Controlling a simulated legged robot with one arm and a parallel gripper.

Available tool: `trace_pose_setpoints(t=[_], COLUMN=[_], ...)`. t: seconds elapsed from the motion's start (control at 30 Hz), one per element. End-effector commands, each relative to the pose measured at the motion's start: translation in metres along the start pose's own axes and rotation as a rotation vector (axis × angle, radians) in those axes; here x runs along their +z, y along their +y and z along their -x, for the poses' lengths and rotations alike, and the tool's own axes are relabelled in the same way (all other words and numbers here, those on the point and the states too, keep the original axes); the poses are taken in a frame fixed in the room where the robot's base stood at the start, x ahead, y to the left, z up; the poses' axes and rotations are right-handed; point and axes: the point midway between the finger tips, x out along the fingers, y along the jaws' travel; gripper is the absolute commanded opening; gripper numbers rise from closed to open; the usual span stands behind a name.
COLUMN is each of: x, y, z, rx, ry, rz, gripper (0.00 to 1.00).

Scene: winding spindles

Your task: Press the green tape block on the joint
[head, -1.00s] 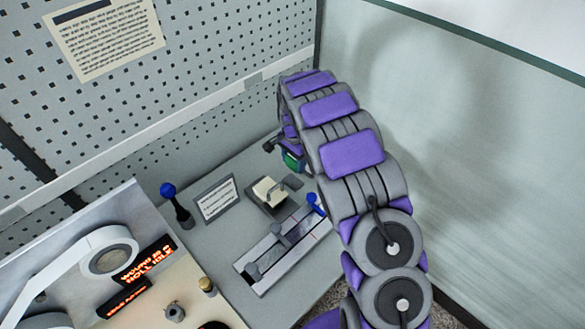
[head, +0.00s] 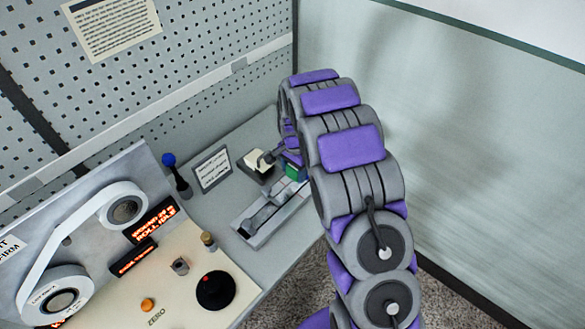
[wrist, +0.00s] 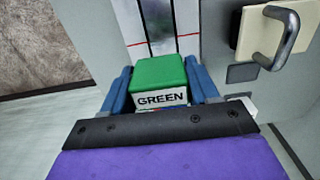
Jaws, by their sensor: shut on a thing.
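The green tape block (wrist: 160,80) has a green top and a white front face lettered GREEN. My gripper (wrist: 160,88) is shut on it, with a blue finger on each side. In the head view the green block (head: 295,172) shows in part below my gripper (head: 290,163), at the far end of a grey splicing track (head: 257,222). In the wrist view the track (wrist: 150,25) runs just beyond the block, with a shiny strip and red marks across it. I cannot tell whether the block touches the track. The joint itself is not clearly seen.
A cream block with a metal handle (wrist: 265,35) stands right of the track in the wrist view. In the head view a blue-knobbed lever (head: 170,160) and a small sign (head: 212,169) stand left. A spool panel (head: 75,245) with red displays is at lower left.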

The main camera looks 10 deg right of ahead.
Motion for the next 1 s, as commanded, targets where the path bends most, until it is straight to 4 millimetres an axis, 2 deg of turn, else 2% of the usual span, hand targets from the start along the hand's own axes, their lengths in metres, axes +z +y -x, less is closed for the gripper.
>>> trace_pose_setpoints(t=[0.2,0.7,1.0], x=[0.005,-0.001,0.003], y=[-0.002,0.001,-0.002], z=[-0.016,-0.051,-0.060], rx=[0.004,-0.001,0.001], ry=[0.003,0.000,0.003], rz=[0.002,0.002,0.002], gripper=[0.28,0.28,0.28])
